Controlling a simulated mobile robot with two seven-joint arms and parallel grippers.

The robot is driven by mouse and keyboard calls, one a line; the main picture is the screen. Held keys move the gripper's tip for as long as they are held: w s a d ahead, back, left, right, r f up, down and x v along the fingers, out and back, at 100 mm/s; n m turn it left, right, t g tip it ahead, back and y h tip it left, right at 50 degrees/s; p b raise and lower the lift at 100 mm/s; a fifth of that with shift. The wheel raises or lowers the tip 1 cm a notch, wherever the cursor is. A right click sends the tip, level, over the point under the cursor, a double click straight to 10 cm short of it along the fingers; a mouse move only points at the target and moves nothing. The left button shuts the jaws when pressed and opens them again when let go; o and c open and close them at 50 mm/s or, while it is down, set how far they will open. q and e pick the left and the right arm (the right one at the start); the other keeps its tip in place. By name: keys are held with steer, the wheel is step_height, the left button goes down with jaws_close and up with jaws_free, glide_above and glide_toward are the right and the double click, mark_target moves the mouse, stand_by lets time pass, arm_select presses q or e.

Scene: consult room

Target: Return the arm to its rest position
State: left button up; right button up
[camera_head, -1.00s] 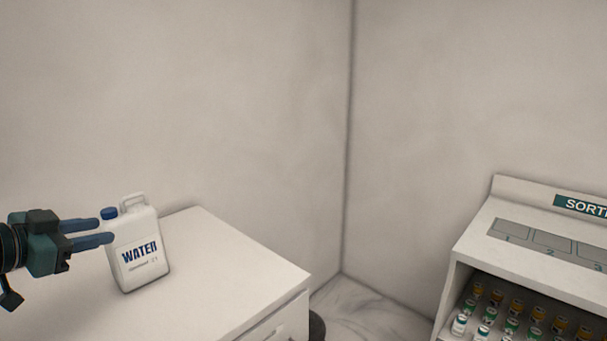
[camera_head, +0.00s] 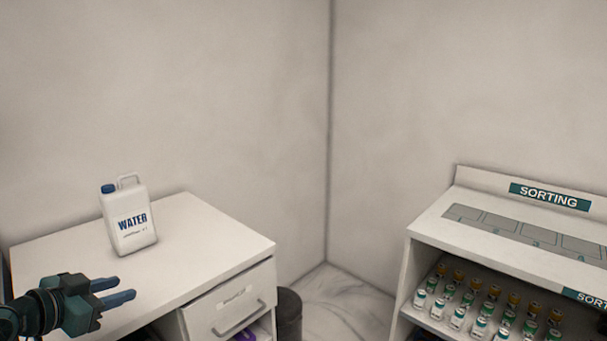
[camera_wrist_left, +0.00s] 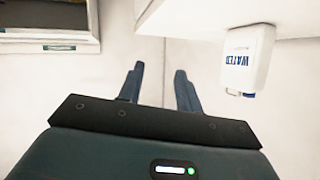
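My left gripper (camera_head: 122,292) is at the lower left of the head view, in front of the white cabinet and apart from the water jug. Its two blue fingers are apart with nothing between them, as the left wrist view also shows (camera_wrist_left: 158,75). The white water jug (camera_head: 131,240) with a blue cap stands upright on the cabinet top. It also appears upside down at the right of the left wrist view (camera_wrist_left: 249,75). My right gripper does not show clearly; only a dark piece lies at the right edge of the head view.
The white cabinet (camera_head: 215,238) has a drawer with a handle, and a purple thing sits below it. A dark bin (camera_head: 289,312) stands beside it. At right is a sorting shelf (camera_head: 490,237) with rows of small bottles (camera_head: 480,325). Marble floor shows between them.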

arm_select(q)
steer(key=s+d+f+n+g+y+p, duration=0.1)
steer(key=s+d+f, duration=0.25)
steer(key=f, duration=0.45)
steer(key=s+d+f+n+g, duration=0.1)
steer(key=s+d+f, duration=0.25)
steer(key=f, duration=0.45)
steer(key=s+d+f, duration=0.3)
steer(key=s+d, duration=0.3)
steer(key=d, duration=0.2)
steer(key=s+d+f+p, duration=0.1)
steer(key=s+d+f, duration=0.3)
steer(key=d, duration=0.5)
steer(key=shift+s+f+n, duration=0.25)
steer(key=shift+s+n, duration=0.15)
steer(key=shift+s, duration=0.6)
steer(key=shift+a, duration=0.15)
